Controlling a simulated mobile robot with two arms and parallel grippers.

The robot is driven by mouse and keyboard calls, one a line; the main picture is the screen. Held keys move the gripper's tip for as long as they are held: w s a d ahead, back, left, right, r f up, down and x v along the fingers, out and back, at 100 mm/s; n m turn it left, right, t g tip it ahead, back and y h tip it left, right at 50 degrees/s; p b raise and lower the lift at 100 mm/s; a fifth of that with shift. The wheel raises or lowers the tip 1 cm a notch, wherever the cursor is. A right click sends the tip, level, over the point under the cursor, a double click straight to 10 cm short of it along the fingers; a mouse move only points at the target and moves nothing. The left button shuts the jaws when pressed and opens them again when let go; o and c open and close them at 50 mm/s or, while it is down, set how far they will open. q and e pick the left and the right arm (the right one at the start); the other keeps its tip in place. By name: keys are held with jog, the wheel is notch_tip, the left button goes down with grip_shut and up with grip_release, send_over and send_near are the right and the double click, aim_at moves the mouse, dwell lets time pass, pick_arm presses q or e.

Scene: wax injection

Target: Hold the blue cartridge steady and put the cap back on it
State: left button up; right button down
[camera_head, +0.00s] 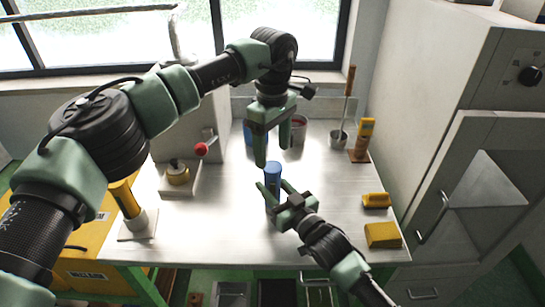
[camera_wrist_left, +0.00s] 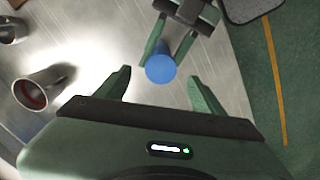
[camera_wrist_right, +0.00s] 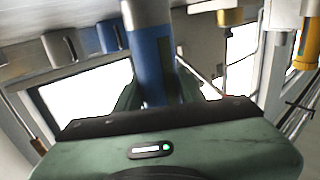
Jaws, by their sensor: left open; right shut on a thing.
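The blue cartridge (camera_head: 272,172) stands upright near the middle of the metal table. My right gripper (camera_head: 273,188) is shut on it from the front, with a finger on each side. In the right wrist view the blue cartridge (camera_wrist_right: 150,62) sits between the fingers, with a grey section at one end. My left gripper (camera_head: 270,155) is open and empty above the cartridge, fingers down. In the left wrist view the cartridge's round blue top (camera_wrist_left: 160,68) shows between and just beyond the open fingers. I see no separate cap and cannot tell whether that top is one.
Yellow blocks (camera_head: 382,235) lie front right. A yellow cylinder (camera_head: 125,197) and an amber pot (camera_head: 177,173) stand left. A grey cabinet (camera_head: 480,190) bounds the right side.

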aim_at(272, 166)
pick_arm(q)
jog(key=shift+r, duration=0.1)
jog(key=shift+c, duration=0.5)
jog(key=n, duration=0.2)
jog(key=r+n, duration=0.1)
jog(key=n, duration=0.5)
jog(key=r+n, duration=0.1)
jog(key=n, duration=0.6)
jog(key=shift+r+n, duration=0.3)
jog(key=shift+r, duration=0.05)
jog(key=n, duration=0.5)
jog(key=shift+r+n, duration=0.4)
jog(key=shift+f, duration=0.1)
jog(key=shift+f, duration=3.9)
